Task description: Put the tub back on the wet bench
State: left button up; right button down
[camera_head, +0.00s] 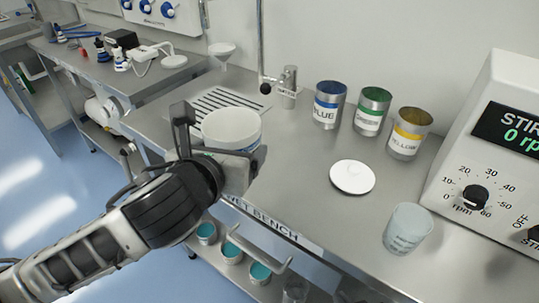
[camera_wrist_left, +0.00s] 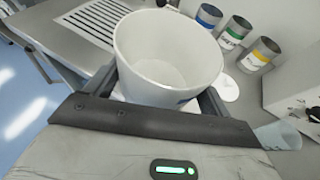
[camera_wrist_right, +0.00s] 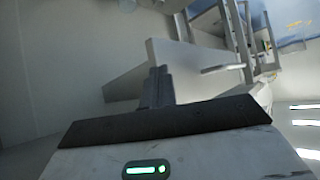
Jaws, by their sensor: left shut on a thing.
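A white open tub (camera_head: 231,128) is held in my left gripper (camera_head: 219,143) at the front of the wet bench (camera_head: 292,150), just right of the slotted drain. The left wrist view shows the tub (camera_wrist_left: 168,52) upright and empty inside, between the two fingers of my left gripper (camera_wrist_left: 160,95). Its base is hidden, so I cannot tell whether it touches the bench. My right gripper (camera_wrist_right: 157,86) shows in the right wrist view with its fingers together and nothing between them.
Blue (camera_head: 328,105), green (camera_head: 371,112) and yellow (camera_head: 408,133) labelled cans stand along the wall. A white disc (camera_head: 352,177) lies before them. A clear beaker (camera_head: 407,229) and a stirrer unit (camera_head: 490,160) are at the right. A tap (camera_head: 288,87) stands behind the drain.

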pick_arm(q)
send_over(269, 171)
jog(key=s+a, duration=0.2)
jog(key=s, duration=0.2)
notch_tip(269, 171, down, 4)
jog(key=w+f, duration=0.1)
jog(key=w+d+f, duration=0.1)
jog(key=w+f, duration=0.1)
jog(key=f, duration=0.1)
jog(key=shift+d, duration=0.25)
jog(key=shift+w+d+f+b, duration=0.15)
jog(key=shift+w+f+b, duration=0.15)
jog(key=shift+w+f, duration=0.15)
jog(key=shift+w+d+f, duration=0.1)
jog(key=shift+f, duration=0.2)
notch_tip(269, 171, down, 3)
jog(key=shift+r, duration=0.2)
jog(key=shift+f, duration=0.1)
pick_arm(e)
jog(key=shift+s+a+f, duration=0.1)
jog(key=shift+s+f, duration=0.2)
jog(key=shift+f, duration=0.1)
